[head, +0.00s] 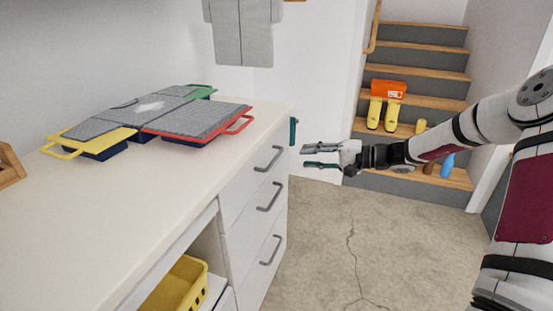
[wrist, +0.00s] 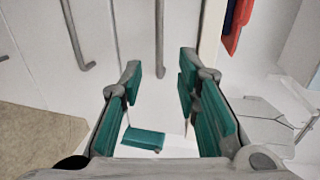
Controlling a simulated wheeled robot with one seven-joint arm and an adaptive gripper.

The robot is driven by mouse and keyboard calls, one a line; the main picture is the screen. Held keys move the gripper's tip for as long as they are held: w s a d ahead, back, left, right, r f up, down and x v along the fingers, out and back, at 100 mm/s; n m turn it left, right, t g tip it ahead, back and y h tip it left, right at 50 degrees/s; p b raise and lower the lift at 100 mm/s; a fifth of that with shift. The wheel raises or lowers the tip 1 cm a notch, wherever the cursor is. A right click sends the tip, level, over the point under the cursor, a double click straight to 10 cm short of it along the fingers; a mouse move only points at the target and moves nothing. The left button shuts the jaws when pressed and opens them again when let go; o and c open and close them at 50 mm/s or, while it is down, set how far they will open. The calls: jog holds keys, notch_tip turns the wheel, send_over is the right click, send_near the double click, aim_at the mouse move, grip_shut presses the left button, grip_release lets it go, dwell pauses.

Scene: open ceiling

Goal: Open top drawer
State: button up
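The white cabinet (head: 255,210) has a column of three drawers with grey bar handles. The top drawer (head: 245,180) sits just under the countertop and looks shut; its handle (head: 269,158) also shows in the wrist view (wrist: 160,40). My gripper (head: 322,157) is open and empty, to the right of the drawer fronts, at about the top handle's height in the picture. In the wrist view, its teal-padded fingers (wrist: 159,88) are spread apart, with the top handle above and between them in the picture, not touching it.
A red tray (head: 215,122), yellow tray (head: 98,137) and green tray (head: 195,90) lie on the countertop. A teal piece (head: 293,131) shows at the cabinet's far corner. Stairs (head: 415,75) with yellow boots (head: 375,112) stand behind my arm. The floor (head: 350,240) before the drawers is clear.

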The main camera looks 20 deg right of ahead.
aim_at(277, 155)
jog(key=b+x, duration=0.2)
jog(key=x, duration=0.9)
grip_shut()
